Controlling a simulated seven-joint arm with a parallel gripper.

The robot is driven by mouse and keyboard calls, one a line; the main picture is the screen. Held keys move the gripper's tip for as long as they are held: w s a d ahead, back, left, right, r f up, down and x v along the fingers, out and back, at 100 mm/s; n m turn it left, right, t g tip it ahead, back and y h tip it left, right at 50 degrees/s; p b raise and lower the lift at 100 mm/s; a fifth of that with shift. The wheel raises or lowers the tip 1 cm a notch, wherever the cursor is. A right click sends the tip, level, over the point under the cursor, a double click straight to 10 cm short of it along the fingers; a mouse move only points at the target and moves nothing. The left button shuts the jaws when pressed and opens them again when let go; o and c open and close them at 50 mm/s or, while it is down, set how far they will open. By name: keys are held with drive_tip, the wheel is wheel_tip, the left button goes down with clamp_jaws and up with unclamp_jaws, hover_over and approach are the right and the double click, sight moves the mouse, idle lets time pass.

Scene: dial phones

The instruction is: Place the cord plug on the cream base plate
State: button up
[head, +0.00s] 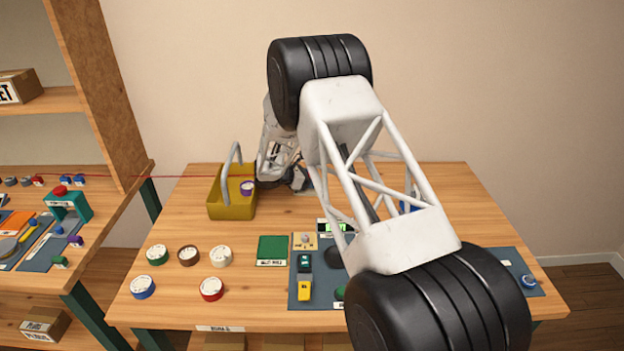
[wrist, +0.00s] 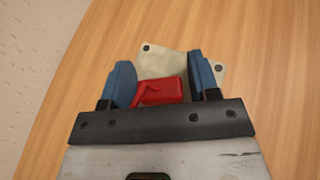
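In the wrist view a red piece (wrist: 165,91), which looks like the cord plug, spans the gap between the blue fingers of my gripper (wrist: 160,82). The fingers appear shut on its two sides. The cream base plate (wrist: 153,61) lies on the wooden table just beyond and partly under the red piece, with dark dots at its corners. Fingers and plug hide much of the plate. I cannot tell whether the plug touches it. In the head view my gripper (head: 301,178) is at the back of the table, mostly hidden by my arm; plug and plate are not clear there.
A yellow basket (head: 231,205) with a grey handle stands left of my gripper. Several round dials (head: 188,255) lie at the front left. A green plate (head: 272,250) and a grey-blue mat (head: 318,297) with small parts lie at the front. A shelf unit (head: 110,80) stands left.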

drive_tip(key=shift+o, duration=0.6)
drive_tip(key=shift+v, duration=0.8)
drive_tip(key=v, duration=0.3)
drive_tip(key=shift+a+r, duration=0.2)
wheel_tip(320, 180, up, 7)
drive_tip(key=shift+s+d, duration=0.1)
